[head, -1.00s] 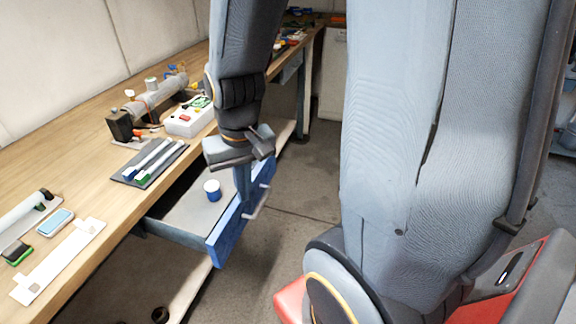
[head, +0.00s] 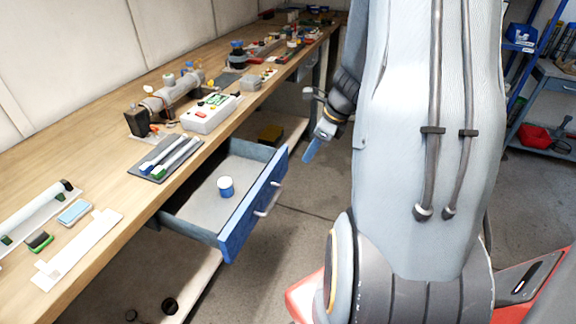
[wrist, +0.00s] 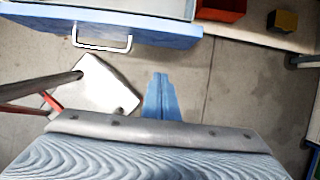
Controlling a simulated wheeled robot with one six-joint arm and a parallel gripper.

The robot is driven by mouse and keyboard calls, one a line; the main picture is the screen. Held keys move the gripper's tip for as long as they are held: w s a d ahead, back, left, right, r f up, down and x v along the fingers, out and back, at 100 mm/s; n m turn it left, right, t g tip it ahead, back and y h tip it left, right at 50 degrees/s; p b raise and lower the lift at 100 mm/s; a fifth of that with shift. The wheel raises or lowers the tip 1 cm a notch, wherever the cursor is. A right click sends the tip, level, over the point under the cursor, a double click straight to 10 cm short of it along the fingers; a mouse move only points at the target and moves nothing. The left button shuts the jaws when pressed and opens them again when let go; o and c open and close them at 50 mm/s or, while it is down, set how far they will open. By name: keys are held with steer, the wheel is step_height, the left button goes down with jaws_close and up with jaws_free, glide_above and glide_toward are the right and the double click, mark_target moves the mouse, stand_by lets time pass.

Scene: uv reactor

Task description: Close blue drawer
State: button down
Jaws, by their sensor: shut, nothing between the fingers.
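The blue drawer (head: 236,238) stands pulled out from under the wooden bench, its blue front facing right with a pale handle (head: 268,198). A blue and white cup-like item (head: 225,187) stands inside it. In the wrist view the blue drawer front (wrist: 150,30) and its handle (wrist: 102,41) show at the top left. My gripper (head: 312,150) is to the right of the drawer's far end, apart from it. Its blue fingers (wrist: 160,98) are together and empty, over the floor in the wrist view.
The bench top (head: 110,150) carries a white box with buttons (head: 211,113), a grey mat with rods (head: 165,156) and other tools. A yellow item (head: 270,134) sits on the lower shelf. Open floor (head: 300,215) lies right of the drawer. A blue rack stands far right.

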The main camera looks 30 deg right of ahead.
steer(key=w+a+f+p, duration=0.1)
steer(key=w+a+f, duration=0.3)
steer(key=f, duration=0.3)
steer(key=shift+w, duration=0.75)
steer(key=shift+r, duration=0.1)
